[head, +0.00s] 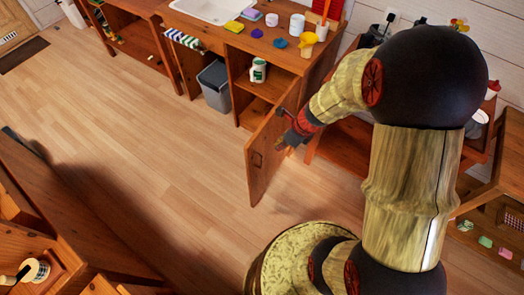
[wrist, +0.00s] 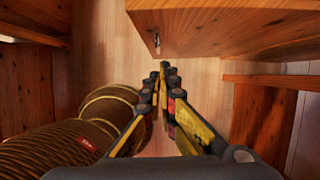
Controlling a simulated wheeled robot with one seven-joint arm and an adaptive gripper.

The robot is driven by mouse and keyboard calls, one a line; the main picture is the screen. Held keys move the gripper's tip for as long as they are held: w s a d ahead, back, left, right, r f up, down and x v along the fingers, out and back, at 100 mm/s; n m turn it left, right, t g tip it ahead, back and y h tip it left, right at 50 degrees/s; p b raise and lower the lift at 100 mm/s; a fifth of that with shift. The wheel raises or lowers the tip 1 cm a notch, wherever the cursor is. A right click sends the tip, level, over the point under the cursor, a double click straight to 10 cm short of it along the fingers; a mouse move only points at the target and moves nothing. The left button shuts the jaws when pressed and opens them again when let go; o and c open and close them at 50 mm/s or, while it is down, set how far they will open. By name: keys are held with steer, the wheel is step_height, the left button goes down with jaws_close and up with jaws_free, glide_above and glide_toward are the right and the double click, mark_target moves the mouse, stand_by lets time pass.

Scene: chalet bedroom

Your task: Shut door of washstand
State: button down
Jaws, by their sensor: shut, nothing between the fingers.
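The wooden washstand (head: 322,62), with a white sink (head: 210,10) in its top, stands at the upper middle of the head view. Its right door (head: 262,160) hangs wide open, sticking out into the room. My gripper (head: 284,146) is beside the right side of this door, close to it; whether it touches cannot be told. In the wrist view my gripper (wrist: 164,68) is shut and empty, its fingertips together. A wooden panel (wrist: 225,22), which looks like the door, lies just ahead of the fingertips, with a small metal piece on its edge.
The open washstand holds a grey bin (head: 214,84) and a white-green can (head: 259,70). Cups, sponges and a yellow funnel (head: 308,40) stand on top. A striped towel (head: 185,39) hangs at the left. Wooden furniture (head: 60,215) fills the lower left. The floor (head: 150,130) between is clear.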

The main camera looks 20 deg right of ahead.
steer(key=shift+w+a+f+b, duration=0.85)
steer(key=shift+w+f+b, duration=0.1)
steer(key=shift+f, duration=0.55)
steer(key=shift+w+a+f+b, duration=0.8)
steer(key=shift+w+f+b, duration=0.2)
steer(key=shift+f, duration=0.55)
steer(key=shift+w+a+f+b, duration=0.85)
steer(key=shift+w+f+b, duration=0.1)
steer(key=shift+f, duration=0.55)
